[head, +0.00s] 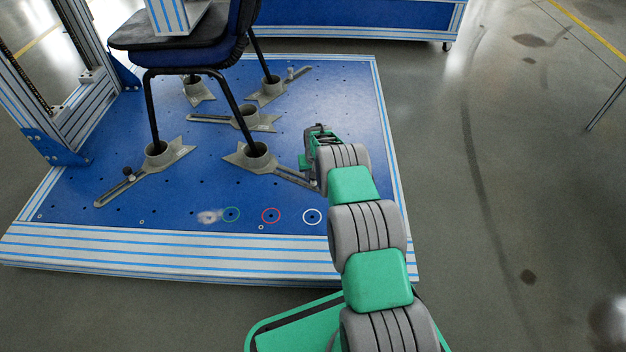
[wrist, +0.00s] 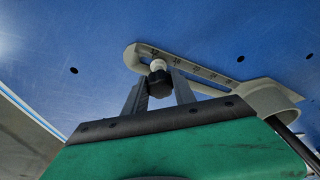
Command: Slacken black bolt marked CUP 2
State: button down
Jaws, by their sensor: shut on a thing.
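In the wrist view my gripper (wrist: 159,80) has its two fingers on either side of a black bolt (wrist: 160,89), shut on it. A pale round piece sits at the bolt's far end, over the slot of a grey slotted arm (wrist: 205,75) with a number scale. That arm joins a grey cup (wrist: 272,101) with a chair leg in it. In the head view the same cup (head: 257,157) stands at front right, and my arm's end hides the bolt and fingertips. No CUP 2 marking is readable.
The blue platform (head: 185,190) carries the chair (head: 190,58) and several other cups. Another black bolt (head: 128,172) is on the front left cup's arm. An aluminium frame stands left; floor at right is open.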

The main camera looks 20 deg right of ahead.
jog(key=n, duration=0.2)
jog(key=shift+d+n+y, duration=0.1)
jog(key=shift+n+y, duration=0.2)
jog(key=shift+n, duration=0.8)
jog(key=n+y, duration=0.1)
jog(key=n, duration=0.1)
jog(key=shift+n, duration=1)
